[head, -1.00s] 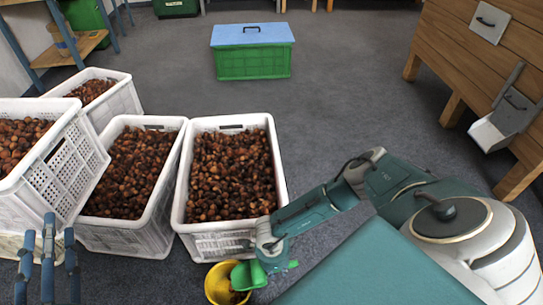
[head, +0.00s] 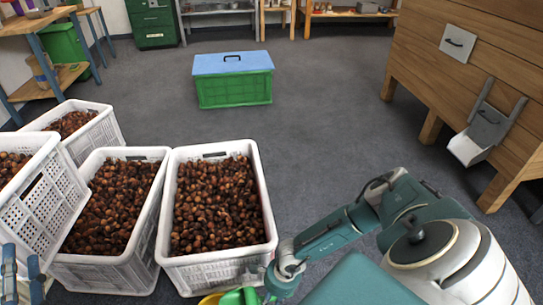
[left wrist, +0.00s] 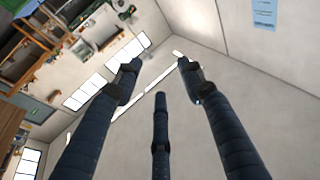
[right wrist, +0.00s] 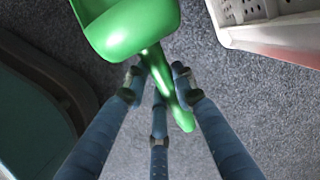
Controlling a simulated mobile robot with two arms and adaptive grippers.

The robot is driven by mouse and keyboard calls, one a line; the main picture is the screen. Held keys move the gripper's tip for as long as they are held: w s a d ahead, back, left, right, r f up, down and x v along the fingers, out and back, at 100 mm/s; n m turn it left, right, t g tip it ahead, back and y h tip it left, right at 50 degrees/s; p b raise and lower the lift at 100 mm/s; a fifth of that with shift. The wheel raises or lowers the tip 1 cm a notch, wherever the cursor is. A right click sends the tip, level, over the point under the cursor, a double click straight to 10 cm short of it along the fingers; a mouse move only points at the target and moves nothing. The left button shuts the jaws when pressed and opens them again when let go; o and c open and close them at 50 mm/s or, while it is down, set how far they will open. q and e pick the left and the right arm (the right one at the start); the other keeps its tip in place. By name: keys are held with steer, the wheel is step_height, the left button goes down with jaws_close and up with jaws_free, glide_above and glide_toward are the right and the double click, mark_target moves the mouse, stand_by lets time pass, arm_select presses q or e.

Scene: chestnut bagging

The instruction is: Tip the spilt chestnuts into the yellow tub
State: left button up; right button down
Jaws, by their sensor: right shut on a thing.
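The yellow tub (head: 211,299) shows only as a sliver of rim at the bottom edge of the head view. A green scoop (head: 239,297) is at the tub's right side; I cannot tell whether they touch. In the right wrist view my right gripper (right wrist: 157,88) is shut on the handle of the green scoop (right wrist: 128,28). The part of the scoop's inside in view shows no chestnuts. My left gripper (left wrist: 155,75) has its fingers spread and empty, pointing at the wall and ceiling. No spilt chestnuts on the floor are in view.
White crates full of chestnuts stand at left; the nearest crate (head: 215,263) is just behind the tub. A green box with a blue lid (head: 234,88) stands farther back. A wooden cabinet (head: 478,85) with a metal chute (head: 485,130) is at right. The middle floor is clear.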

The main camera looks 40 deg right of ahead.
steer(key=shift+r+p, duration=0.55)
steer(key=shift+r, duration=0.05)
arm_select(q)
step_height(320, 180, down, 13)
steer(key=a+g+y+p, duration=0.1)
steer(key=a+g+y, duration=0.1)
steer(key=g, duration=0.4)
steer(key=shift+s+r, duration=0.15)
steer(key=shift+s, duration=0.3)
arm_select(e)
steer(key=shift+r, duration=0.55)
